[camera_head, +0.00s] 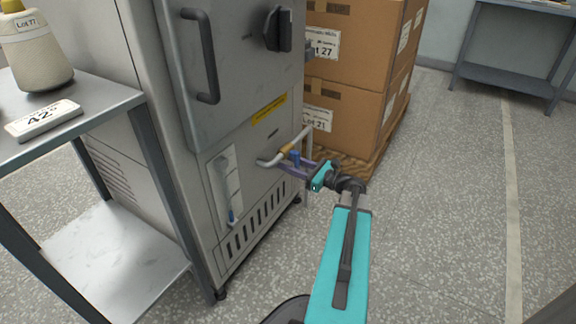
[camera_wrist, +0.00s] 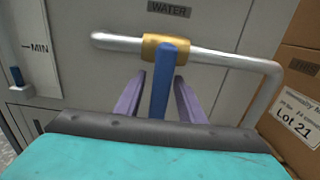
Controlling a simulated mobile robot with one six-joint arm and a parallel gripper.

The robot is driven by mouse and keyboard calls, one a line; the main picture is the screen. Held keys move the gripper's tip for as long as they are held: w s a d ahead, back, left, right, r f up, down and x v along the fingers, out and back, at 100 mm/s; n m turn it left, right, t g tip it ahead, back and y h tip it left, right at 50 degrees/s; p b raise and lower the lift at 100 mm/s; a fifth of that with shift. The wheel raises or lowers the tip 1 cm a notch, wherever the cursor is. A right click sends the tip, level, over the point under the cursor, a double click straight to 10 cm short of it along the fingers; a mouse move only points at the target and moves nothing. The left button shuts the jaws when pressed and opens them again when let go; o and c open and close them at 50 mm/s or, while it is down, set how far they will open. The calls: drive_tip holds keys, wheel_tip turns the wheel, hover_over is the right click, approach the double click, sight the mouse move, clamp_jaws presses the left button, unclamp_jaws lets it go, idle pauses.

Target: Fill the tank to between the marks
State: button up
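The tank is built into a grey metal cabinet (camera_head: 265,130). Its white level gauge (camera_head: 228,180) shows a short blue part at the bottom. In the wrist view the top of this blue part (camera_wrist: 16,76) is lower than the MIN mark (camera_wrist: 40,48). A pale water pipe (camera_wrist: 222,57) under a WATER label (camera_wrist: 169,9) carries a brass valve (camera_wrist: 152,47) with a blue lever (camera_wrist: 160,85) pointing toward me. My gripper (camera_wrist: 160,88) is open, with its purple fingers on either side of the lever and gaps visible. Contact is not visible.
Stacked cardboard boxes (camera_head: 345,115) stand on a pallet right of the pipe. A metal shelf table (camera_head: 110,95) with a yarn cone (camera_head: 38,50) and a "42" tag (camera_head: 42,119) is at the left. The speckled floor at the right is clear up to a far table (camera_head: 500,80).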

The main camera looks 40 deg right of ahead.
drive_tip(key=shift+w+a, duration=0.15)
drive_tip(key=shift+w, duration=0.45)
drive_tip(key=shift+c, duration=0.2)
